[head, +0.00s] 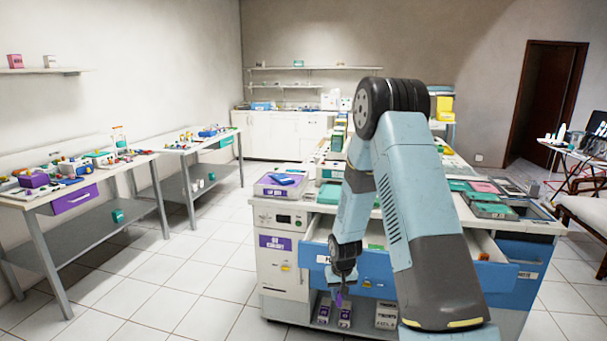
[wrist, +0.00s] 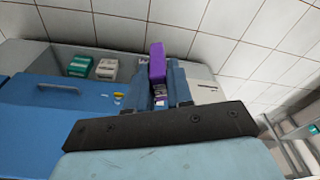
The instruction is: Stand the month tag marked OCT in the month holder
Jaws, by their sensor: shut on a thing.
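My gripper (head: 340,287) hangs low in front of the white and blue cart, below the open drawer. It is shut on a purple piece (head: 338,299). In the wrist view the purple piece (wrist: 157,62) stands up between my gripper's fingers (wrist: 160,80) and sticks out past their tips. No lettering can be read on it, so I cannot tell whether it is the OCT tag. I cannot make out the month holder in either view.
The cart's blue-fronted drawer (head: 490,273) is pulled out. Purple and white boxes (head: 345,314) stand on its low shelf. A purple tray (head: 280,187) with a blue item lies on its top left. Side tables (head: 90,180) line the left wall. Tiled floor (head: 190,275) is clear.

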